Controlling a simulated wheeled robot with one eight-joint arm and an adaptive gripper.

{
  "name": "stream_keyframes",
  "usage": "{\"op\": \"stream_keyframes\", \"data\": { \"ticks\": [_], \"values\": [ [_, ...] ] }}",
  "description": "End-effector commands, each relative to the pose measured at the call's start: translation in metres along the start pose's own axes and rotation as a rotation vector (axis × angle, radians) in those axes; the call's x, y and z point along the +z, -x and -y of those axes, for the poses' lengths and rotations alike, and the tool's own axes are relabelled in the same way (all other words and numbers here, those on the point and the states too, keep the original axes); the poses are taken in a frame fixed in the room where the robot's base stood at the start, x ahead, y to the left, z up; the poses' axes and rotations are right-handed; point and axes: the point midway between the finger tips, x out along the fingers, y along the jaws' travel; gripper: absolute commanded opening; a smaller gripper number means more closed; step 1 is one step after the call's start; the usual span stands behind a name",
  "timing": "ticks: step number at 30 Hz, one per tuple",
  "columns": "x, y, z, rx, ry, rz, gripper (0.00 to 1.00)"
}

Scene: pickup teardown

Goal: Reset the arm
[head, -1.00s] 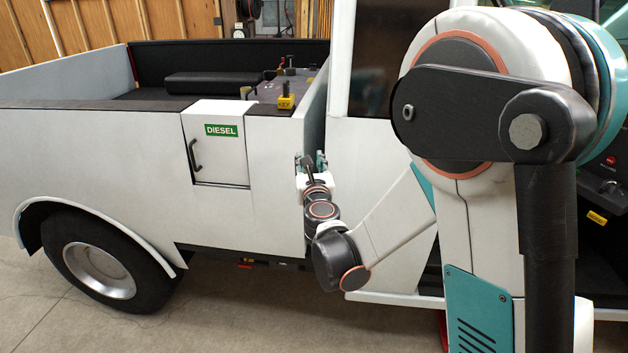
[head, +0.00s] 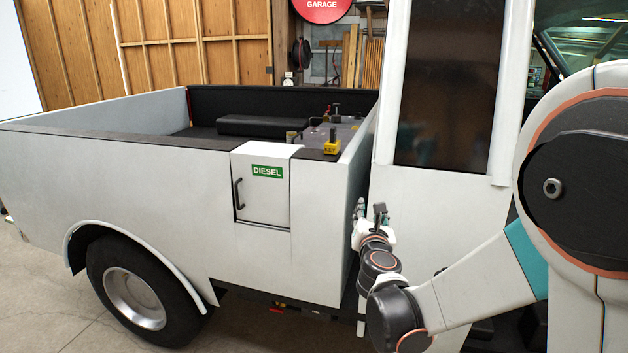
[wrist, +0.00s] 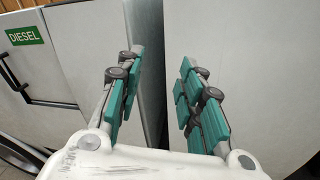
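My gripper (head: 369,211) is in front of the side of a white pickup truck (head: 140,185), near the gap between bed and cab. In the wrist view my gripper (wrist: 165,95) has its two teal-padded fingers spread apart, with nothing between them. Behind the fingers are the pale truck panels and the dark gap. My arm reaches in from the right of the head view, bent at a low elbow.
A fuel door (head: 262,187) marked DIESEL has a black handle, left of my gripper. A yellow KEY block (head: 332,147) sits on the bed's corner, with small items behind it. The rear wheel (head: 135,297) is lower left. Bare floor (head: 50,300) shows at left.

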Motion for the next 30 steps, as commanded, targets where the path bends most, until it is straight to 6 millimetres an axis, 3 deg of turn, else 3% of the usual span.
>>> {"op": "stream_keyframes", "data": {
  "ticks": [6,14,22,30],
  "values": [
    [0.027,0.043,0.042,-0.163,-0.506,-0.038,0.35],
    [0.027,0.111,0.084,-0.385,-1.1,-0.065,0.35],
    [-0.003,0.197,0.11,-0.661,-1.685,-0.068,0.35],
    [-0.05,0.289,0.111,-0.994,-2.204,-0.044,0.35]
  ]
}}
